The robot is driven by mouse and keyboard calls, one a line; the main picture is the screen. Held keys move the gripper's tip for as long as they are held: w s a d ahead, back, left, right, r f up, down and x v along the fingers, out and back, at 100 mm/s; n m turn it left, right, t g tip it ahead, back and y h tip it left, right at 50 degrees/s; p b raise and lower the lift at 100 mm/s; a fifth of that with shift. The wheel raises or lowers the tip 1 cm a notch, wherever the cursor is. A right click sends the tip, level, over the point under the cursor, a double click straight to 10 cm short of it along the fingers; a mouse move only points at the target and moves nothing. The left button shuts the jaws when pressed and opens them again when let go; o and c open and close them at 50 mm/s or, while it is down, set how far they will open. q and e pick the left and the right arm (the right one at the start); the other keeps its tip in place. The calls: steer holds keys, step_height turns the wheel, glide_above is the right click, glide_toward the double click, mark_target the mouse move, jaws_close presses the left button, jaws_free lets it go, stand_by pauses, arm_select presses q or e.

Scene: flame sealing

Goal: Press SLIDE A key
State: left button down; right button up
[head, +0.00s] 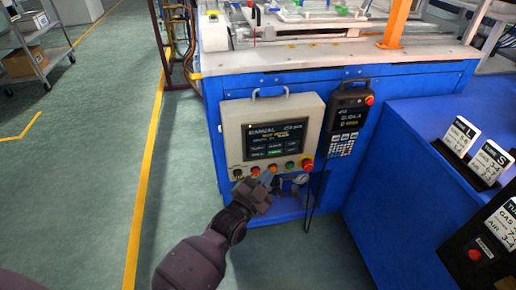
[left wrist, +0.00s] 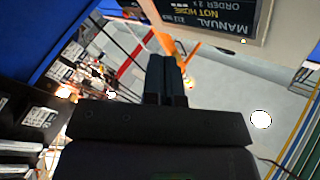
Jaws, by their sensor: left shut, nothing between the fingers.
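The control panel (head: 231,120) is a beige box on the blue machine front. Its dark screen (head: 275,139) reads MANUAL with small key tiles below, too small to read surely. The screen also shows upside down in the left wrist view (left wrist: 216,16). A black pendant (head: 349,98) hangs to its right; its display seems to read SLIDE A above a keypad (head: 341,145). Which key is SLIDE A, I cannot tell. My left gripper (head: 270,173) is shut and empty, its tips near the button row under the screen; contact is unclear. My right gripper is not in view.
A red emergency stop (head: 308,164) sits at the panel's lower right. A gauge (head: 301,179) and a hanging cable are below. The blue cabinet at right bears white cards (head: 460,136). A cart (head: 35,55) stands far left; the green floor at left is clear.

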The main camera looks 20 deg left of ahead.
mark_target(258, 148)
arm_select(q)
steer(key=shift+w+a+b, duration=0.3)
steer(key=shift+w+a, duration=0.45)
steer(key=shift+w, duration=0.35)
steer(key=shift+w+a+b, duration=0.35)
steer(key=shift+w+a, duration=0.4)
steer(key=shift+w, duration=0.4)
steer(key=shift+w+a+b, duration=0.3)
steer(key=shift+w+a, duration=0.45)
steer(key=shift+w, duration=0.35)
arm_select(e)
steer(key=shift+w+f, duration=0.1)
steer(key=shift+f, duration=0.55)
arm_select(q)
steer(key=shift+w+a, duration=0.1)
steer(key=shift+w, duration=0.05)
steer(key=shift+w+a, duration=0.15)
steer(key=shift+w, duration=0.05)
